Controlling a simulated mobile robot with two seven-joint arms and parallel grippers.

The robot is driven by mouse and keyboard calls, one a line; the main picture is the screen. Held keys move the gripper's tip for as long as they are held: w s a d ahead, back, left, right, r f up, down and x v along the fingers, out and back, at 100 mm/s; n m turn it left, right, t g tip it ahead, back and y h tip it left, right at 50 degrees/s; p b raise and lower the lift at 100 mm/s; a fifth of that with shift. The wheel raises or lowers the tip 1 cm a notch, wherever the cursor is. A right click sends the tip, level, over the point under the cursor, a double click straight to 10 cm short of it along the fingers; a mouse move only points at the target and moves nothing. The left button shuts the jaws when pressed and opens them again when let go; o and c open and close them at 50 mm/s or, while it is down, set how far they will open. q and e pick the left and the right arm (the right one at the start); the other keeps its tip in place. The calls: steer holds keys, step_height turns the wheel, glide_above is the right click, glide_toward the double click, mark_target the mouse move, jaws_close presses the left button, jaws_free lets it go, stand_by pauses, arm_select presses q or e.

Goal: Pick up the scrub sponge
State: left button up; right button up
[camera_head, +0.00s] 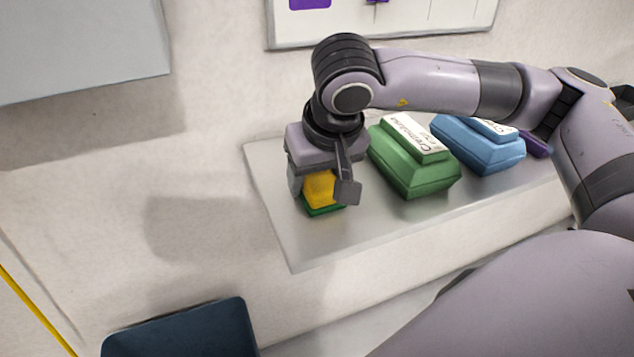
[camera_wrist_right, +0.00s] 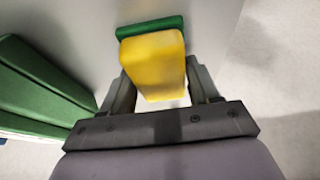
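The scrub sponge (camera_head: 319,188) is a yellow block with a green base, on the grey tray at its left end. In the right wrist view the sponge (camera_wrist_right: 152,62) shows between the two fingers, its green layer at the far end. My right gripper (camera_head: 323,188) points down over it, with one finger on each side of it. The fingers (camera_wrist_right: 160,88) are apart, and a small pale gap shows beside the sponge's lower left edge. Contact with the sponge is not clear. My left gripper is not in view.
The sponge stands on a grey tray (camera_head: 285,235). A green pack (camera_head: 412,170) is close to the right of my right gripper, with a blue pack (camera_head: 480,148) and a purple item (camera_head: 537,146) beyond. A dark blue object (camera_head: 185,330) is at the bottom left.

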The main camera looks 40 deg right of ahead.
mark_target(317, 174)
steer(key=c, duration=0.4)
steer(key=shift+r, duration=0.15)
steer(key=shift+c, duration=0.2)
step_height(317, 174, up, 20)
steer(key=p, duration=0.3)
steer(key=o, duration=0.4)
steer(key=shift+c, duration=1)
